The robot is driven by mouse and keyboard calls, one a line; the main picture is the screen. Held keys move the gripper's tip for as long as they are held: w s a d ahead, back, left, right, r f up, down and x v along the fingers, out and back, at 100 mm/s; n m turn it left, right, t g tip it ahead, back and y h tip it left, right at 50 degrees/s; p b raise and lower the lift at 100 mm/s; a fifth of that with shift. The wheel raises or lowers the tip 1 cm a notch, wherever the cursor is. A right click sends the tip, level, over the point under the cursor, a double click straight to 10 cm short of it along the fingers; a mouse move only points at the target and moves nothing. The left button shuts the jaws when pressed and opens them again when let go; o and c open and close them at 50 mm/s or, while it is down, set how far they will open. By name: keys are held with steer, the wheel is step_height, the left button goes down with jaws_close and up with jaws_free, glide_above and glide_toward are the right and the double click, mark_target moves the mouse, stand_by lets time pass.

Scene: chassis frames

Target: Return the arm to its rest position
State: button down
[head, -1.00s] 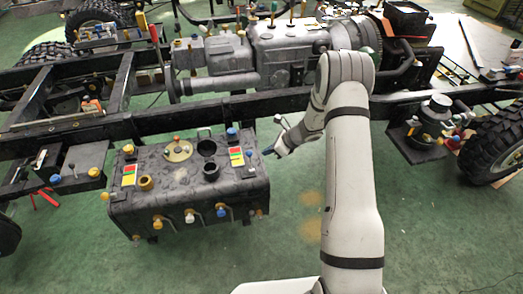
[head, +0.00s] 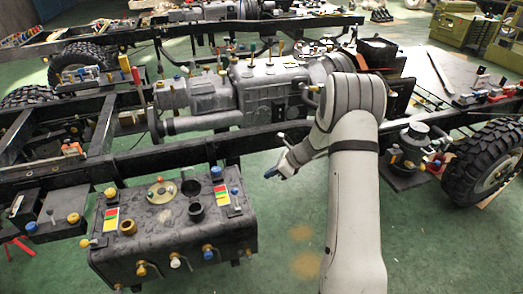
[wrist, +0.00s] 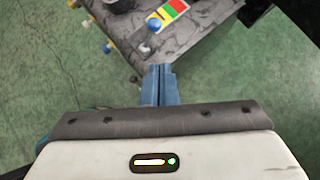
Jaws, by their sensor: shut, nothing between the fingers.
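My gripper (head: 272,174) is shut and empty. In the head view it hangs to the right of the dark tank, below the chassis rail, with my arm bent above it. In the wrist view its blue fingers (wrist: 160,84) are pressed together, pointing at the edge of the tank (wrist: 195,35). The tank (head: 165,240) is a dark grey box with several coloured caps and valves and two colour-striped labels. The fingers appear apart from it, though the exact gap cannot be told.
The black chassis rail (head: 150,160) runs across behind the tank. A grey engine and gearbox (head: 265,95) sit above it. A wheel (head: 485,163) and a round canister (head: 413,143) are at the right. Green floor (head: 290,225) is free between tank and arm.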

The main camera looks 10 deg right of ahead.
steer(key=s+a+r+n+g+h, duration=0.2)
steer(key=s+a+r+n+h, duration=0.1)
steer(key=s+r+n, duration=1.15)
steer(key=s+d+r+n+h, duration=0.1)
steer(key=s+r+n, duration=0.1)
steer(key=s, duration=0.4)
steer(key=s+d+r+n+t+h, duration=0.1)
steer(key=s+r+n+h, duration=0.1)
steer(key=s, duration=0.5)
steer(key=s+d+r+n+h, duration=0.1)
steer(key=s+r+n+h, duration=0.1)
steer(key=s+n, duration=0.3)
steer(key=shift+s+d+r, duration=0.25)
steer(key=shift+s+r, duration=0.55)
steer(key=shift+s, duration=0.2)
steer(key=c, duration=2.2)
jaws_free()
